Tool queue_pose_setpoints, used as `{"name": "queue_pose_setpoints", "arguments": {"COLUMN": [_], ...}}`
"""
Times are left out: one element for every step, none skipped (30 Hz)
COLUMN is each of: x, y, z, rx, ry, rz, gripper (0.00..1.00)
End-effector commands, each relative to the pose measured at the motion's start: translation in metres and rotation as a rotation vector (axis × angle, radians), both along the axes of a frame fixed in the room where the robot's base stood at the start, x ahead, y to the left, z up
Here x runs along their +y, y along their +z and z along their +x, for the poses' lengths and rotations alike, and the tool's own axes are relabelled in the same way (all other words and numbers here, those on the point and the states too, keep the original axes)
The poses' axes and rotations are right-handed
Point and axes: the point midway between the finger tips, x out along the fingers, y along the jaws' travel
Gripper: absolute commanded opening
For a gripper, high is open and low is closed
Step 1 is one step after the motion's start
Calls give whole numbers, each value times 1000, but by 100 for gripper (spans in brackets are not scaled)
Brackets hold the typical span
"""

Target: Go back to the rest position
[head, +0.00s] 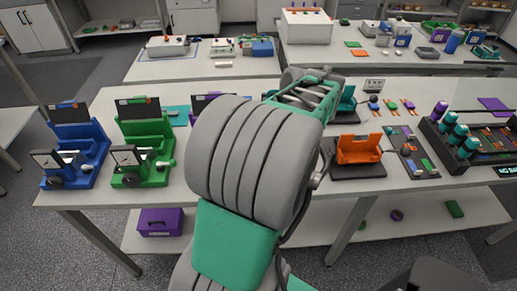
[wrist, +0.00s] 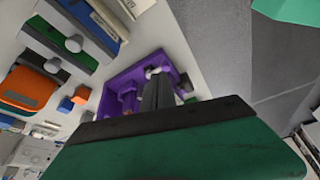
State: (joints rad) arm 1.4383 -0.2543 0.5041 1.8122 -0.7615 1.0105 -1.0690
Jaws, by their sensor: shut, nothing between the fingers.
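My gripper (wrist: 158,92) shows in the wrist view with its two grey fingers together and nothing visible between them. They point toward a purple station (wrist: 121,84) with purple and grey parts; whether they touch it I cannot tell. In the head view my arm fills the middle, bent over the front table (head: 95,197), and its grey and green links hide much of the tabletop. I cannot make out the fingers in that view.
A blue station (head: 85,150) and a green station (head: 155,150) stand left of my arm. An orange holder (head: 360,149) and a dark battery rack (head: 460,163) stand to the right. A purple box (head: 160,222) sits on the lower shelf. Grey floor lies in front.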

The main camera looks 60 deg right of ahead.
Motion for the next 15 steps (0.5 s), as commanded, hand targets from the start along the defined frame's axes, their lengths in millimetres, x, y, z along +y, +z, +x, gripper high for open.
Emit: {"name": "queue_pose_setpoints", "arguments": {"x": [0,0,0,0,0,-1,-1,-1,-1,-2,-2,-2,-2,-2,0], "y": [9,10,10,10,10,9,9,9,9,8,9,9,9,9,9], "z": [-2,-2,-3,-3,-4,-4,-4,-4,-4,-5,-5,-5,-5,-5,-3], "rx": [0,0,0,0,0,0,0,0,0,0,0,0,0,0,1], "ry": [-1,-1,-1,-1,-1,-3,-4,-4,-5,-5,-6,-6,-6,-6,-5], "rz": [1,1,1,2,2,1,1,1,1,1,0,0,0,0,1], "gripper": [0,0,0,0,0,0,0,0,0,0,0,0,0,0,0]}}
